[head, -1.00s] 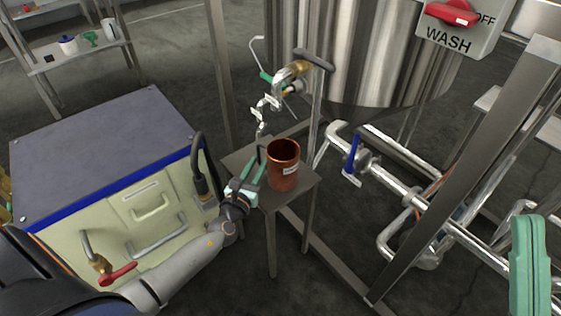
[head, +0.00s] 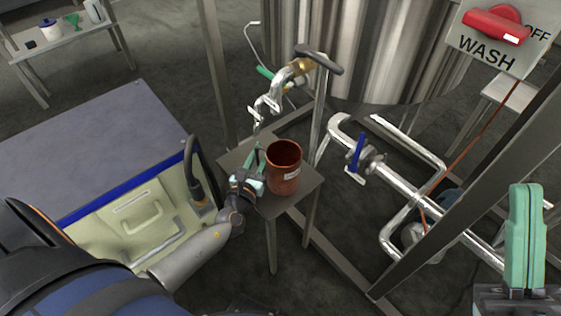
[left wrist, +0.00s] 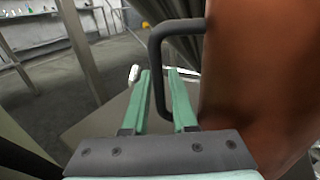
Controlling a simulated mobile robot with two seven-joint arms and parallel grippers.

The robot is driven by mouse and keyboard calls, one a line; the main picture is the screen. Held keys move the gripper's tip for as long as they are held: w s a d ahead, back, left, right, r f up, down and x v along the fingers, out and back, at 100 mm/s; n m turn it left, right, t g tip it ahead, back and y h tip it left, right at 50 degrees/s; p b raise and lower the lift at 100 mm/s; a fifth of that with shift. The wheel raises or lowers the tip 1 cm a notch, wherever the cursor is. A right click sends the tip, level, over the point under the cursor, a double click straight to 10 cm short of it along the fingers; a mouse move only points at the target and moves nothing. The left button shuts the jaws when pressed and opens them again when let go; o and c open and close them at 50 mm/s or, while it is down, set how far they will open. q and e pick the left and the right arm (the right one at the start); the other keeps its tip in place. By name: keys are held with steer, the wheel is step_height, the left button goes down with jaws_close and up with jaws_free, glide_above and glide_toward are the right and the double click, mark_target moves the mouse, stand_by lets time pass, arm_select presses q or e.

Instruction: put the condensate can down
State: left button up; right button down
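The condensate can (head: 283,170) is a copper-brown mug with a white label and a dark handle. It stands upright on a small grey stand (head: 271,206). My left gripper (head: 256,158) is at the can's left side, by the handle. In the left wrist view, the can (left wrist: 255,80) fills the right side. The dark handle (left wrist: 157,80) shows between the two green fingers of my left gripper (left wrist: 160,75), with a gap visible, so they look open around it. My right gripper (head: 527,235) is at the right edge, seen side-on, away from the can.
A valve with a dark handle (head: 318,60) and its spout stand just behind the can, below the steel tank (head: 385,50). Pipes with a blue-handled valve (head: 357,153) run to the right. A cabinet with a grey top (head: 80,150) is at the left.

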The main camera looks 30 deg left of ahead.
arm_select(q)
jaws_close()
stand_by(1.4)
